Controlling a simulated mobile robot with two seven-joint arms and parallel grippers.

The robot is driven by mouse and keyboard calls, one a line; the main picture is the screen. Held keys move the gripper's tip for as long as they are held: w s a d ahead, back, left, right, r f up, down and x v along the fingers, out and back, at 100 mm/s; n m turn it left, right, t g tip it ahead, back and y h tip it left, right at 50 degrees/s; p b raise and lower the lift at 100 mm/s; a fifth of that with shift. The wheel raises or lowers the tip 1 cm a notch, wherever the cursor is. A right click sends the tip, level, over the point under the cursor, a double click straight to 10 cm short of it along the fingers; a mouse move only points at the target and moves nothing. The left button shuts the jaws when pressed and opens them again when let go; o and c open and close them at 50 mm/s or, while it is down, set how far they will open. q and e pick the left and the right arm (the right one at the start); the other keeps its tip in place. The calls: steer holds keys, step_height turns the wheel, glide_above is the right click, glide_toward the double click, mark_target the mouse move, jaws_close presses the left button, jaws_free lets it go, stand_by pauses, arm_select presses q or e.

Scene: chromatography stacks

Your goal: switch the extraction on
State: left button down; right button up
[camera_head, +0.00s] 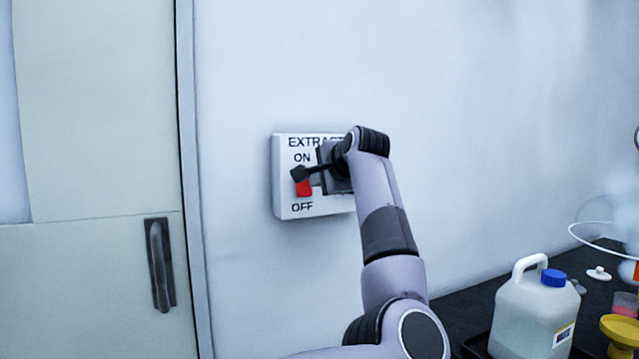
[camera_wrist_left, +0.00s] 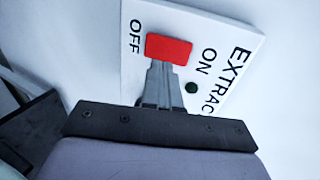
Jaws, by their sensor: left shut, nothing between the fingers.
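The extraction switch box (camera_head: 285,150) is a white plate on the wall, marked ON above and OFF below. Its red switch (camera_head: 303,188) sits between the two words; which way it is tipped I cannot tell. My left gripper (camera_head: 298,174) is shut and empty, its tips over the upper part of the red switch. In the left wrist view, the tips (camera_wrist_left: 156,68) reach the edge of the red switch (camera_wrist_left: 169,48); whether they touch is unclear. A small dark green, unlit-looking lamp (camera_wrist_left: 191,87) is beside the ON word. My right gripper is out of view.
A cabinet or door with a dark handle (camera_head: 160,265) stands left of the box. At the lower right, a dark bench (camera_head: 455,315) holds a white jug with a blue cap (camera_head: 530,310) and a yellow piece (camera_head: 620,330). The wall around the box is clear.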

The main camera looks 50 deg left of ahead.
arm_select(q)
steer(key=b+v, duration=0.1)
steer(key=v, duration=0.9)
steer(key=shift+r, duration=0.4)
steer(key=shift+a, duration=0.1)
steer(key=h+p, duration=0.1)
steer(key=p, duration=0.4)
glide_toward(305, 192)
steer(key=x, duration=0.6)
steer(key=shift+a, duration=0.2)
steer(key=shift+w, duration=0.1)
steer(key=shift+f, duration=0.1)
